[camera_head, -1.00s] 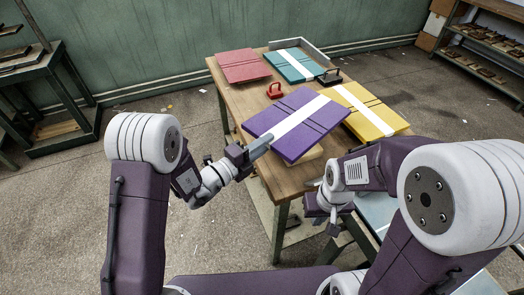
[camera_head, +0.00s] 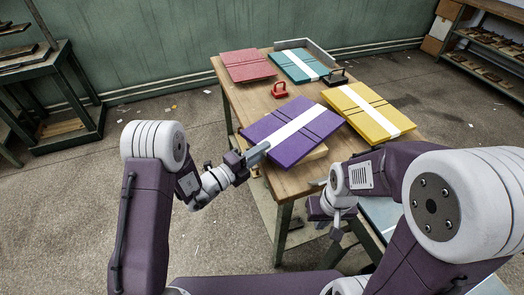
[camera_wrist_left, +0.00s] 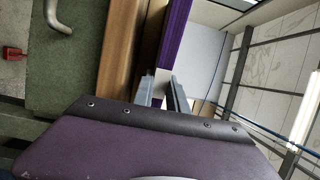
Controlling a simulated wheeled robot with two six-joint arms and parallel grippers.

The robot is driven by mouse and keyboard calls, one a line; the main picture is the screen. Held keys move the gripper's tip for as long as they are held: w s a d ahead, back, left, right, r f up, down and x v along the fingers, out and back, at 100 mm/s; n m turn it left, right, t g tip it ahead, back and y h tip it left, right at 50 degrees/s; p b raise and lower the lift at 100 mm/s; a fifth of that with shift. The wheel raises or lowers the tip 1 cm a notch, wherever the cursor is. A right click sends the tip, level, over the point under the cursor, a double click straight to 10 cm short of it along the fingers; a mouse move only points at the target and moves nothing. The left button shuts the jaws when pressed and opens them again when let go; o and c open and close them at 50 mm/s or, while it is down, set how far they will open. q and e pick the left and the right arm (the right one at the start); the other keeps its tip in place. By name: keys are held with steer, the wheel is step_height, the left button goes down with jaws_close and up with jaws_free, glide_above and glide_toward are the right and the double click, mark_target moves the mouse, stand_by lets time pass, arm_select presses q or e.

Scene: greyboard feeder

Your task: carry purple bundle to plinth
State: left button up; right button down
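The purple bundle (camera_head: 272,127), a flat stack with a white band, is over the front left of the wooden table. My left gripper (camera_head: 257,153) is at its near left edge, at the band. In the left wrist view its fingers (camera_wrist_left: 162,90) lie close on either side of the bundle's edge (camera_wrist_left: 178,30), shut on it. A pale wooden block (camera_head: 314,153), perhaps the plinth, shows under the bundle's right side; most of it is hidden. I cannot tell if they touch. My right gripper (camera_head: 334,218) hangs by the table's front edge, apart from the bundle; its fingers are unclear.
The table (camera_head: 238,98) also bears a red bundle (camera_head: 246,66), a teal bundle (camera_head: 292,66) and a yellow bundle (camera_head: 362,106). A red handle (camera_head: 279,91) and a black handle (camera_head: 336,77) stand between them.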

arm_select(q)
steer(key=o, duration=0.4)
